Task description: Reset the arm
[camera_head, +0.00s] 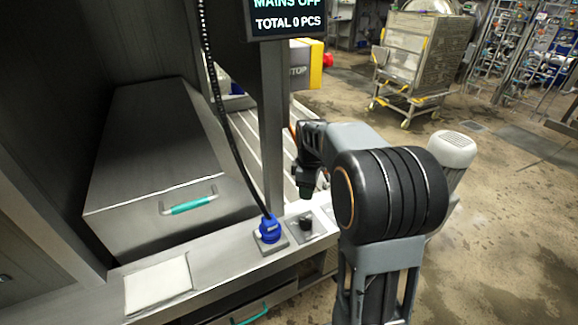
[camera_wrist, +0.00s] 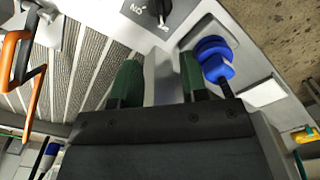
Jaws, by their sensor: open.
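My arm reaches over the right end of the steel ledge in the head view, and its dark end (camera_head: 308,180) hangs above the black rotary knob (camera_head: 306,222). In the wrist view my gripper (camera_wrist: 160,78) has its two green-padded fingers apart, with nothing held between them. The knob (camera_wrist: 160,10) shows beyond the fingers at the top edge. A blue plug (camera_head: 269,229) with a black cable sits in the ledge left of the knob. The plug also shows in the wrist view (camera_wrist: 213,60), just beside one finger; I cannot tell whether they touch.
A steel box with a teal handle (camera_head: 190,204) stands left behind the ledge. A hanging screen (camera_head: 288,20) reads "MAINS OFF" and "TOTAL 0 PCS". An orange bar (camera_wrist: 12,60) shows in the wrist view. A wheeled steel cart (camera_head: 415,60) stands behind; floor at right is open.

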